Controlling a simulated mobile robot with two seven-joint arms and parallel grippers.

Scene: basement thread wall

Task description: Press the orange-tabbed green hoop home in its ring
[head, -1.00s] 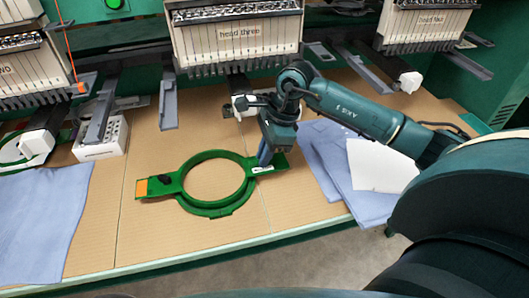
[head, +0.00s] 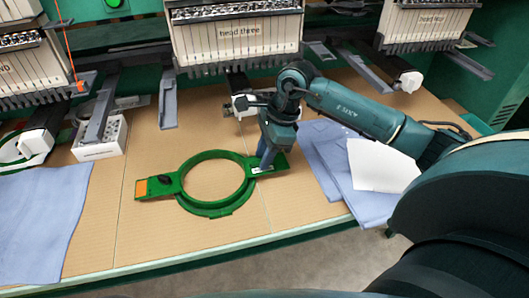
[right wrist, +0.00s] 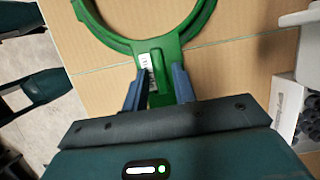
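The green hoop (head: 238,202) lies flat on the tan table in the head view. An orange tab (head: 141,188) and a dark knob (head: 165,179) are on its left arm, and a white label is on its right arm. I cannot tell the hoop and its ring apart, or how deep one sits in the other. My right gripper (head: 267,164) is down at the right arm. In the right wrist view its blue fingers (right wrist: 158,87) stand apart, with the green arm (right wrist: 165,55) and label between them; contact is unclear. My left gripper is out of view.
Blue cloths (head: 325,160) with a white sheet (head: 380,166) lie to the right, and another blue cloth (head: 40,215) lies to the left. A white box (head: 103,139) stands at the back left. Machine heads (head: 236,42) and grey brackets overhang the back. The table front is clear.

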